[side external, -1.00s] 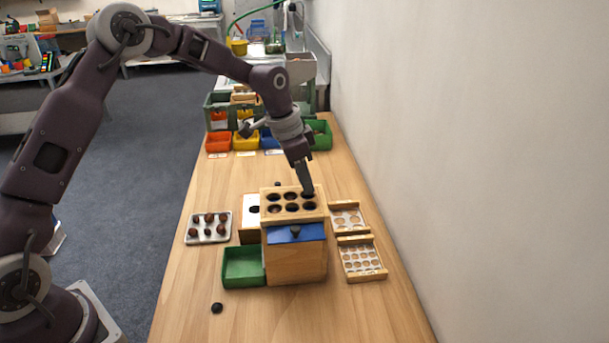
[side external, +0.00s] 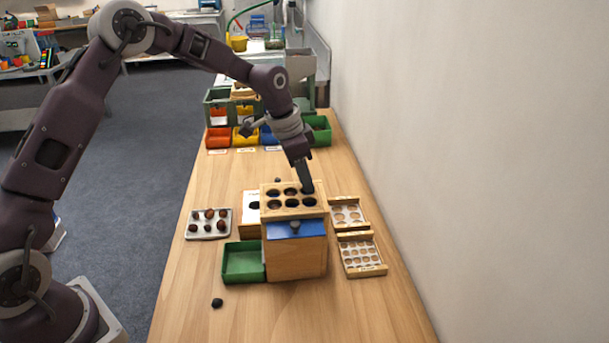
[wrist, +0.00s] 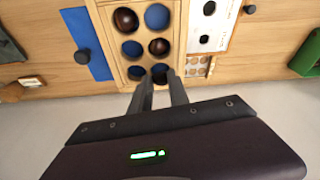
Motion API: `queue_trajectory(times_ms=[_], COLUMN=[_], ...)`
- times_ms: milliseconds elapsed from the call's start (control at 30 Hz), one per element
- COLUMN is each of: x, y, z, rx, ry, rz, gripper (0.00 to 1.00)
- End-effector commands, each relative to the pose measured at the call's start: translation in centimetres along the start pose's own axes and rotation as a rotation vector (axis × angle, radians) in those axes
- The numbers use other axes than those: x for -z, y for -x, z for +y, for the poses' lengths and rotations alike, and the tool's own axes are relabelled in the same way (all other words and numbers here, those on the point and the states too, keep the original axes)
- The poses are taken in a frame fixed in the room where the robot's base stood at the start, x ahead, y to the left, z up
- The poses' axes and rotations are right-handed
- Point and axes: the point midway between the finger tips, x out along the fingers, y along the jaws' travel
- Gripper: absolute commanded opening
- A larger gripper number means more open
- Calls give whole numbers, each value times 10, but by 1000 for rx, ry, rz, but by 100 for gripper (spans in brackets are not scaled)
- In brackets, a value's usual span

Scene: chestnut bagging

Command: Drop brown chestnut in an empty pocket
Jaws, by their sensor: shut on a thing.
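The wooden pocket block (side external: 292,213) sits on top of a wooden box, with six round pockets in two rows. In the wrist view, one brown chestnut (wrist: 126,19) lies in a far corner pocket and another brown chestnut (wrist: 159,47) in a middle pocket. The other pockets show blue bottoms, such as the far pocket (wrist: 157,16) and the middle pocket (wrist: 131,48). My gripper (side external: 307,190) is at the block's far right pocket; its fingertips also show in the wrist view (wrist: 161,80), overlapping the near pocket (wrist: 160,69). It is shut on a chestnut, mostly hidden by the fingers.
A tray (side external: 222,233) with several chestnuts lies left of the box. A green bin (side external: 244,262) stands beside the box, a dark knob-like piece (side external: 217,302) in front. Wooden hole trays (side external: 361,256) lie to the right, near the wall. Coloured bins (side external: 245,138) stand behind.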

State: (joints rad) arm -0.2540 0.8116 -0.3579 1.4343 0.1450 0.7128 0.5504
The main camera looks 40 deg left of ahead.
Motion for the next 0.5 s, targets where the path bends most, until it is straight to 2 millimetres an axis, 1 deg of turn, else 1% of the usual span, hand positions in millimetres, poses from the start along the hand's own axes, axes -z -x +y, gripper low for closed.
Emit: queue_trajectory(times_ms=[100, 367, 400, 467, 500], x=[-1, -1, -1, -1, -1], y=[-3, -3, -3, -3, -3], z=[0, 0, 0, 0, 0], rx=[-1, 0, 0, 0, 0], ry=[0, 0, 0, 0, 0], rz=[-1, 0, 0, 0, 0], gripper=[2, 2, 25, 37, 45])
